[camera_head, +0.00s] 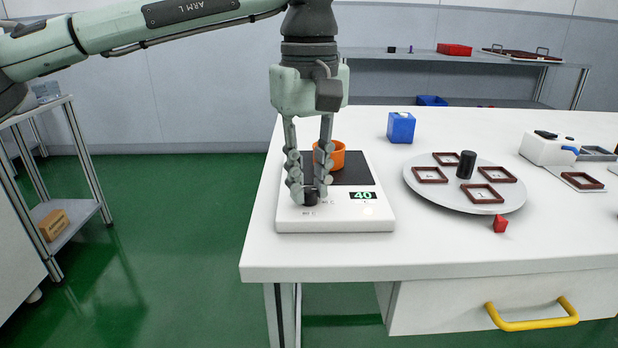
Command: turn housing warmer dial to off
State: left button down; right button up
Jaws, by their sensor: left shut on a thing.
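The housing warmer (345,219) is a white, flat device on the left part of the white table, with a dark plate on top. Its small display (363,195) reads 40 in green. The black dial (310,197) sits on its front left and is partly hidden by fingers. My left gripper (309,196) reaches straight down from above and is shut on the dial, with a finger on each side. An orange cup (337,155) stands on the plate behind the fingers, partly hidden. My right gripper is not in view.
A round grey turntable (468,209) holds several brown frames and a black post. A blue box (401,127), a small red piece (500,224) and a white device (551,147) are also on the table. A drawer with a yellow handle (533,321) is below.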

pick_arm(q)
jog(key=shift+n, duration=1.4)
jog(key=n, duration=0.2)
jog(key=shift+n+b, duration=0.3)
jog(key=n, duration=0.2)
jog(key=shift+n, duration=0.4)
jog(key=n, duration=0.3)
jog(key=shift+n+b, duration=0.3)
jog(key=shift+b, duration=0.1)
jog(key=shift+n, duration=1.3)
jog(key=shift+n+b, duration=0.35)
jog(key=shift+n, duration=1.35)
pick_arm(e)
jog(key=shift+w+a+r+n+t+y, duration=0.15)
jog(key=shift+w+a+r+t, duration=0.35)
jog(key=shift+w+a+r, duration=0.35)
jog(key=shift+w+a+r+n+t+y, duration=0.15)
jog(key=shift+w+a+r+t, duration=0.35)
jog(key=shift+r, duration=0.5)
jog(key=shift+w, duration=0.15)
